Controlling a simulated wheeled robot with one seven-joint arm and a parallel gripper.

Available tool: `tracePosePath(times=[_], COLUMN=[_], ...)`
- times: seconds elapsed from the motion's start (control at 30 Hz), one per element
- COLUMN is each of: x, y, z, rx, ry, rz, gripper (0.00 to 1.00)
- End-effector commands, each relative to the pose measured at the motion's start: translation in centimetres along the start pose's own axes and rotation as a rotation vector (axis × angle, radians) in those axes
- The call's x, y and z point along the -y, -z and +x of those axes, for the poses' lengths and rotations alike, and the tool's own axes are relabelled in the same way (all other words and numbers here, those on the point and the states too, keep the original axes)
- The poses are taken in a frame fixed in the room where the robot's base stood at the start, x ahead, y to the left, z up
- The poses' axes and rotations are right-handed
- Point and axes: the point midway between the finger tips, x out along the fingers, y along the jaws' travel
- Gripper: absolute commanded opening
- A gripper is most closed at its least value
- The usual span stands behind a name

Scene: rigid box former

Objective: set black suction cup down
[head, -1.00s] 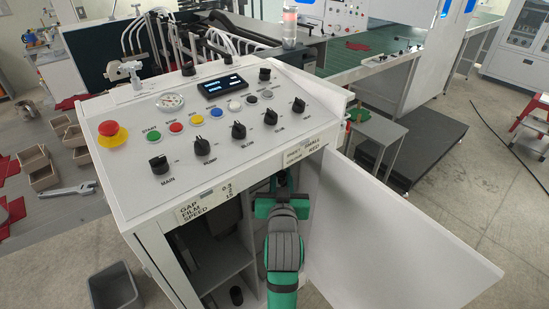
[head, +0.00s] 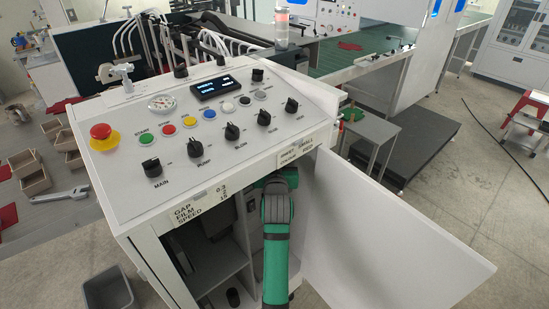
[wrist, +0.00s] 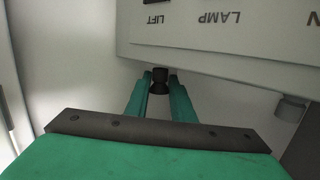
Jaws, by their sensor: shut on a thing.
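The black suction cup (wrist: 159,76) is a small dark piece held between the two green fingertips of my gripper (wrist: 160,88) in the wrist view. My gripper is shut on it. In the head view my green arm reaches into the open right compartment of the white cabinet (head: 150,225), and the gripper and the held cup are hidden there. In the wrist view a pale wall lies behind the cup. I cannot tell whether the cup touches a surface.
The white door (head: 400,225) stands open to the right of my arm. A divider (head: 225,278) is on its left, with a small black cylinder (head: 233,297) low beside it. A light panel labelled LIFT and LAMP (wrist: 225,28) is close above the fingers. A grey bin (head: 108,290) stands on the floor.

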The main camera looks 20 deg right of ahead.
Motion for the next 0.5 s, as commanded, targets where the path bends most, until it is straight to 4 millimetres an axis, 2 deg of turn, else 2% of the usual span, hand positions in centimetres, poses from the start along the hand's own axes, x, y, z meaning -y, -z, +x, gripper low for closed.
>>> tracePosePath(times=[0.07,0.4,0.43,0.5], x=[-0.02,-0.03,-0.03,-0.02], y=[-0.63,-0.86,-0.84,-0.82], z=[0.06,0.1,0.1,0.1], rx=[0.001,0.0,-0.001,-0.001], ry=[0.0,0.0,0.0,0.0], rz=[0.0,0.0,0.0,0.0], gripper=[0.01,0.01,0.27,0.41])
